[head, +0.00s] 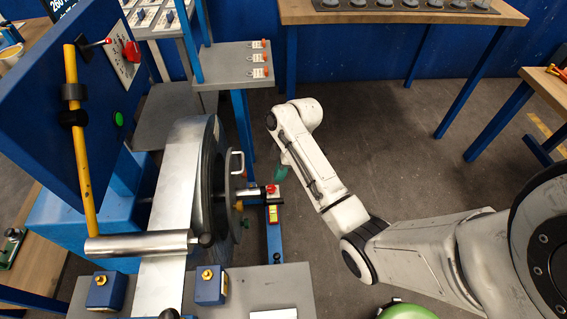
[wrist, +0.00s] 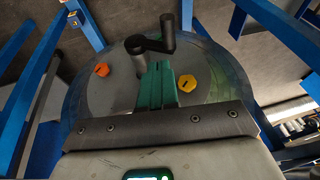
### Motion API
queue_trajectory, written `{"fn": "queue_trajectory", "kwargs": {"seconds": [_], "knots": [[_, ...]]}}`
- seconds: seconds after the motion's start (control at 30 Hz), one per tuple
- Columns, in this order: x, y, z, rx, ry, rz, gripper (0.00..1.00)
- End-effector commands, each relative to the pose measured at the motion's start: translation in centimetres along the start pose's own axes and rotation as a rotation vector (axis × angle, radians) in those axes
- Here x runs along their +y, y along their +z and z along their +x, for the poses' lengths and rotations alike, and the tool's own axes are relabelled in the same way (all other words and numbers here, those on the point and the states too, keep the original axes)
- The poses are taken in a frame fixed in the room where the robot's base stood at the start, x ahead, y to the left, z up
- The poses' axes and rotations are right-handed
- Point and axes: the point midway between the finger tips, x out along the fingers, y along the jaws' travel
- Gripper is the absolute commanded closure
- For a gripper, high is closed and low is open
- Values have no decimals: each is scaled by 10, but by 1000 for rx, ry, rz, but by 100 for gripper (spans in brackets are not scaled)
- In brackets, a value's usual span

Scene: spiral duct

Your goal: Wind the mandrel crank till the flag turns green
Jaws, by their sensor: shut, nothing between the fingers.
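In the wrist view, a dark crank (wrist: 152,44) with an upright knob stands on a grey round disc (wrist: 110,88). My gripper (wrist: 158,68) has green fingers, shut together and empty. Their tips appear close to the crank arm, just below it in the picture; I cannot tell whether they touch. In the head view, a bit of my teal gripper (head: 278,177) shows beside the arm, right of the dark wheel (head: 217,185). A small red part (head: 271,190) and a yellow-green marker (head: 273,213) are near it; I cannot tell which is the flag.
The disc carries an orange knob (wrist: 102,69) and a yellow knob (wrist: 187,83). A metal strip (head: 175,190) runs under a steel roller (head: 137,243) with a yellow lever (head: 82,150). A blue panel (head: 60,110) stands at left. Open floor (head: 390,150) lies right of the machine.

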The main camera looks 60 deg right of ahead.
Motion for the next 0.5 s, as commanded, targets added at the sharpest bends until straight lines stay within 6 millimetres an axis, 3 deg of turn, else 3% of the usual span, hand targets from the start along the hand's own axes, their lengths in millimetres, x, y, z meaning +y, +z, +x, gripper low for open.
{"fn": "queue_trajectory", "kwargs": {"seconds": [0.2,0.5], "knots": [[-4,4,41,-2,-3,2,100],[-11,10,66,-1,0,0,100]]}}
